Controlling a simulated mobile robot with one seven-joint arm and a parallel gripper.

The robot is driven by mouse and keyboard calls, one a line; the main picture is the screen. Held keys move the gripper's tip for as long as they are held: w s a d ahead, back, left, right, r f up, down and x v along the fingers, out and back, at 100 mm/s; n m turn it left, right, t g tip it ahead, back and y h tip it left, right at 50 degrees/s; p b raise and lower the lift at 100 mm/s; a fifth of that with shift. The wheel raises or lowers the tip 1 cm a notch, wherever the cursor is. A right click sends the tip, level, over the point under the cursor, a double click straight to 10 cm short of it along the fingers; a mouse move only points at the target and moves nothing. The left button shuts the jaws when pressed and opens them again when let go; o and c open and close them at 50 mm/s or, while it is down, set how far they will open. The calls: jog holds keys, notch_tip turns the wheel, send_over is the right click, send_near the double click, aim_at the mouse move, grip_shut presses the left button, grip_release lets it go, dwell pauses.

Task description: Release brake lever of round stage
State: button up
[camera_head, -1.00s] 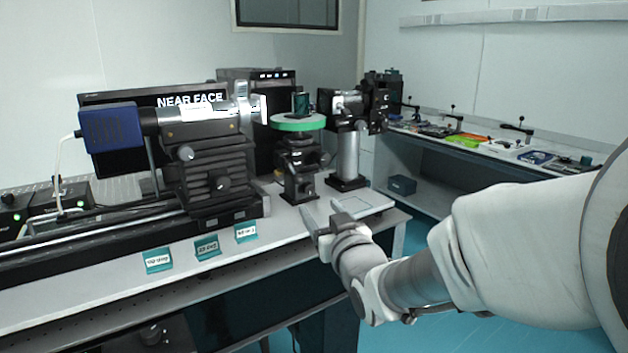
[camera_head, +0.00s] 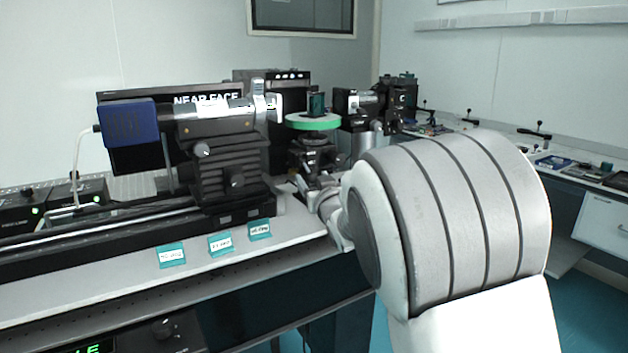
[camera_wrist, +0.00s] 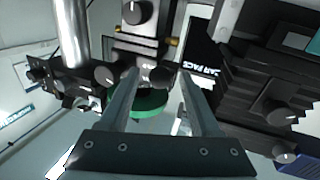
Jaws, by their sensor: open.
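The round stage (camera_head: 312,122) has a green rim and stands on a black post mount (camera_head: 312,160) on the optical table. A dark block (camera_head: 317,104) sits on top. In the wrist view the stage appears inverted, its green rim (camera_wrist: 150,108) partly behind my fingers, with the mount (camera_wrist: 138,45) above it. The mount carries black knobs (camera_wrist: 133,12) and a small brass-coloured part (camera_wrist: 175,42). I cannot tell which part is the brake lever. My gripper (camera_wrist: 158,76) is open and empty, pointing at the mount below the stage. In the head view my arm partly hides it.
A black instrument with a blue end (camera_head: 128,122) stands left of the stage on a long rail. A metal post (camera_wrist: 72,32) with a second device stands close on the other side. Teal label cards (camera_head: 220,244) line the table's front edge.

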jog(key=shift+w+a, duration=0.25)
jog(key=shift+w, duration=0.45)
grip_shut()
